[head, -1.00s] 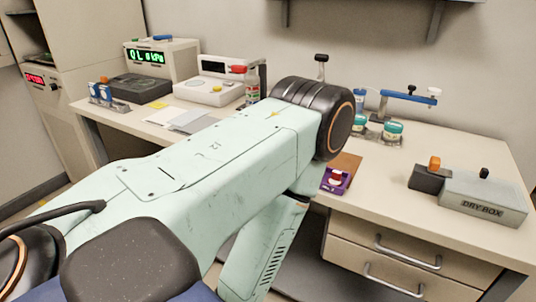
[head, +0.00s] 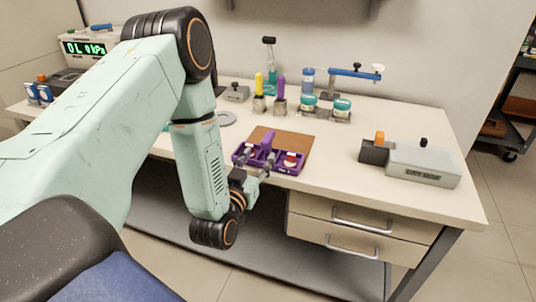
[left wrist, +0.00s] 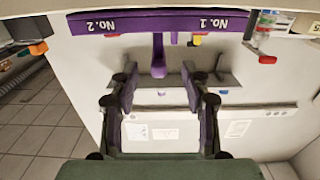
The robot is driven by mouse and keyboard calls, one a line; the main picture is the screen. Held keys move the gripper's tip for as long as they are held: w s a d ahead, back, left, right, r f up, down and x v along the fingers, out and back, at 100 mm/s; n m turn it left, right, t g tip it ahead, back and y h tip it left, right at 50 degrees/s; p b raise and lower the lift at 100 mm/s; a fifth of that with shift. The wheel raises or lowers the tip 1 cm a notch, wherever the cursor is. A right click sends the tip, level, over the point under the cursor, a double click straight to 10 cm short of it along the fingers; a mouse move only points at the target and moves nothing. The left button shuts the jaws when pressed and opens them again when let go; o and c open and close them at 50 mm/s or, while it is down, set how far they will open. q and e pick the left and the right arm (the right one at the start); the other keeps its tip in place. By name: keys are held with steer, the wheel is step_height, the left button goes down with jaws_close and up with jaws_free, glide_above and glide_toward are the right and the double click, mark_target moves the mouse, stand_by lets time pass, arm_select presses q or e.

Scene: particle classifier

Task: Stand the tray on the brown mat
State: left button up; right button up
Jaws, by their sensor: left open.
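The purple tray (head: 295,170) is at the table's front edge, in front of the brown mat (head: 292,143) and overlapping its near part in the picture. I cannot tell whether it rests on the mat. It has an upright purple handle (head: 267,142) and holds a red-and-white round piece on its right side. My left gripper (head: 257,166) is open at the tray's front side. In the left wrist view the tray's front (left wrist: 130,22) shows labels No. 1 and No. 2 upside down, and the handle (left wrist: 158,62) lies between the open fingers (left wrist: 159,74), apart from both.
A grey dry box (head: 423,167) stands on the right. Behind the mat are yellow- and purple-handled tools (head: 280,90), teal-lidded jars (head: 342,105) and a blue-armed stand (head: 352,74). Drawers (head: 350,225) lie below the tabletop. Tabletop between the mat and dry box is clear.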

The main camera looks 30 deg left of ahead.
mark_target(268, 142)
arm_select(q)
steer(key=b+x, duration=0.1)
steer(key=x, duration=0.6)
steer(key=shift+w+r, duration=0.1)
steer(key=shift+w, duration=0.3)
jaws_close()
